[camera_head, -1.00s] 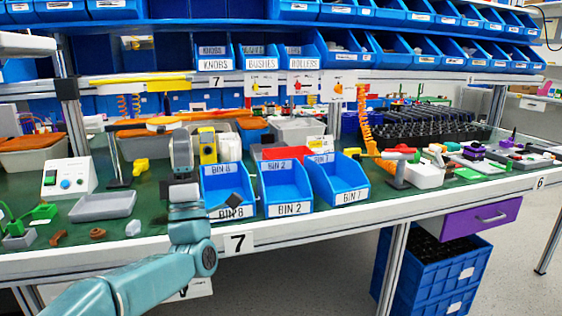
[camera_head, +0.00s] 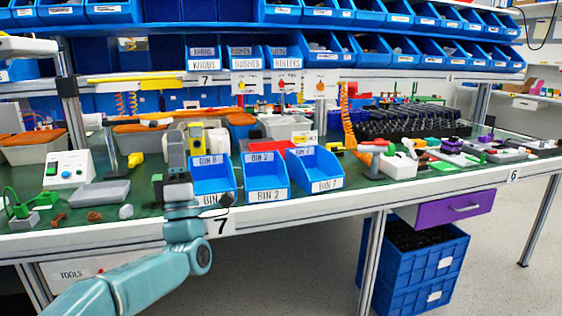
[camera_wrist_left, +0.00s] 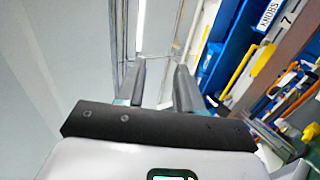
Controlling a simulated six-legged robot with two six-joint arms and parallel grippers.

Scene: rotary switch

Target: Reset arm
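My left arm (camera_head: 150,275) reaches up from the bottom left in the head view. Its gripper (camera_head: 222,203) is at the bench's front edge, in front of the bin labelled BIN 8 (camera_head: 212,172). In the left wrist view the two dark fingers (camera_wrist_left: 160,70) stand apart with nothing seen between them. A white control box (camera_head: 68,170) with a blue round knob and a green button sits on the bench, left of the gripper and apart from it. My right gripper is not in view.
The bench holds BIN 2 (camera_head: 264,178), BIN 7 (camera_head: 315,170), a grey tray (camera_head: 100,194) and several small parts. Blue bins fill shelves behind. A purple drawer (camera_head: 455,208) and blue crate (camera_head: 425,270) are below. Floor at the right is clear.

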